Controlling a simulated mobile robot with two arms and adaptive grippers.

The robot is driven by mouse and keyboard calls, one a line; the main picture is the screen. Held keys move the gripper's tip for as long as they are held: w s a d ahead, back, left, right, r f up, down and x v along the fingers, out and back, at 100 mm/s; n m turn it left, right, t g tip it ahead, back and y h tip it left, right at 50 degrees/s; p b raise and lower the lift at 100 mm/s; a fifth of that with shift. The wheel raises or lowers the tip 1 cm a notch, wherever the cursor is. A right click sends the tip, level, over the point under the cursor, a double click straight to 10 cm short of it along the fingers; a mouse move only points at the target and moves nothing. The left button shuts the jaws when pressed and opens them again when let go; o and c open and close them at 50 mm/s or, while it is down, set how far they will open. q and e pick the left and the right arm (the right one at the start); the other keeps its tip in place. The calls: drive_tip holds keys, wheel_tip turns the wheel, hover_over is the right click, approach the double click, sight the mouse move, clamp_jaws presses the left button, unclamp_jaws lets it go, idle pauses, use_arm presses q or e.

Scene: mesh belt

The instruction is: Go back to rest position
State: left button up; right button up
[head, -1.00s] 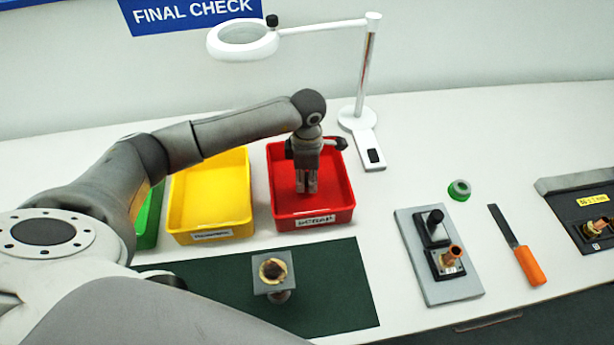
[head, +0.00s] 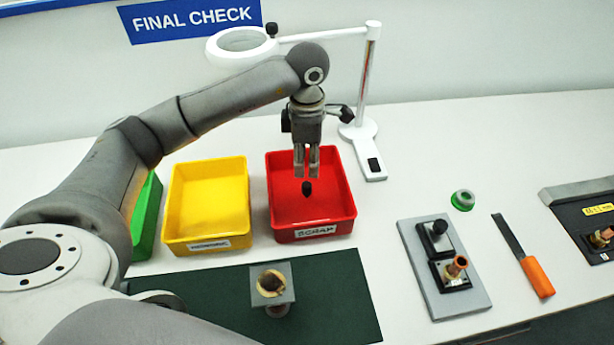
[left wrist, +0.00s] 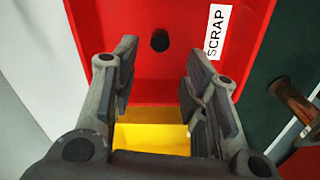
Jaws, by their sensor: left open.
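My left gripper (head: 306,172) hangs pointing down over the red tray (head: 337,223) labelled SCRAP. Its fingers are apart, with nothing between them in the left wrist view (left wrist: 158,75). A small dark rounded piece (head: 306,188) shows just below the fingertips against the red tray. It also shows as a black round spot over the tray in the left wrist view (left wrist: 160,40). I cannot tell whether it rests on the tray floor. My right gripper is not in view.
A yellow tray (head: 208,247) and a green tray (head: 146,240) stand left of the red one. A white magnifier lamp (head: 366,165) stands behind. A grey plate (head: 468,305) and an orange-handled file (head: 537,277) lie at right.

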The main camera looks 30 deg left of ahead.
use_arm(q)
drive_tip(key=shift+r, duration=1.05)
